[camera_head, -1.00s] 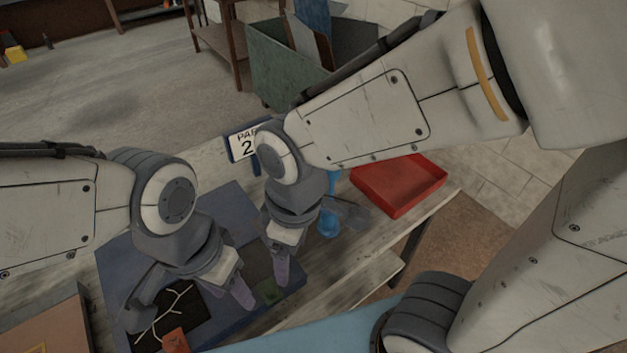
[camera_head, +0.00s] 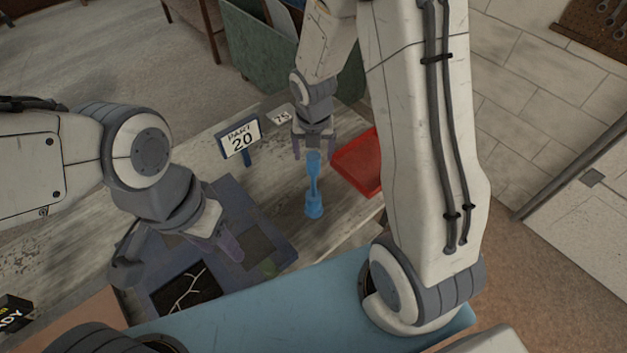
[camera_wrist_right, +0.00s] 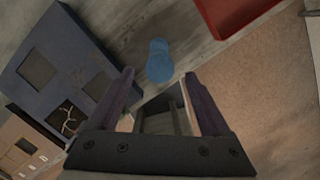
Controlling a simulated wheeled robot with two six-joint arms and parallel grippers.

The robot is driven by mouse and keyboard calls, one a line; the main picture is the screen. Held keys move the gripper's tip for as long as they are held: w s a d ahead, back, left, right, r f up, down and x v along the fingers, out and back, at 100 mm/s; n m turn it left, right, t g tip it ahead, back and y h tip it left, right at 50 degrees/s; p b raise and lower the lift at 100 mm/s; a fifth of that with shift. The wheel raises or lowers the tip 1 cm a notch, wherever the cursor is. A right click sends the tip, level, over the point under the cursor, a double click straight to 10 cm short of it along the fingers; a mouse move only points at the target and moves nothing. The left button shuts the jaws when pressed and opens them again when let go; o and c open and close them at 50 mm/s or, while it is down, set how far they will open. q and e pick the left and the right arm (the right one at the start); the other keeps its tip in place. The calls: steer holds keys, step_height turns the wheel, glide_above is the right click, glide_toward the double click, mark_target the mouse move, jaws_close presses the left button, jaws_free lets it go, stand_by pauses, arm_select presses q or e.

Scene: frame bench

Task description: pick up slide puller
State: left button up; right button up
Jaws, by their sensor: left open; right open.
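A bright blue tool (camera_head: 313,188), narrow in the middle with a wider round end, is on the wooden bench; I take it for the slide puller. My right gripper (camera_head: 313,154) is open, with its fingers near the far end of the blue tool in the head view. In the right wrist view the blue tool (camera_wrist_right: 159,62) shows beyond the open, empty fingers (camera_wrist_right: 160,88), apart from them. My left gripper (camera_head: 226,246) is over the dark blue board (camera_head: 235,205); only one finger shows clearly.
A red tray (camera_head: 357,163) lies right of the blue tool. A green bin (camera_head: 255,50) is beyond the bench. Bare wood surrounds the blue tool.

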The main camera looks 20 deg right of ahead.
mark_target(314, 158)
steer(key=f, duration=0.4)
steer(key=shift+w+d+f, duration=0.1)
steer(key=shift+w, duration=0.2)
steer(key=f, duration=0.1)
steer(key=f+b, duration=0.1)
steer(key=f, duration=0.1)
steer(key=f+b, duration=0.1)
steer(key=f, duration=0.1)
steer(key=shift+w+d, duration=0.15)
steer(key=shift+w, duration=0.25)
steer(key=shift+r, duration=0.1)
jaws_close()
stand_by(0.5)
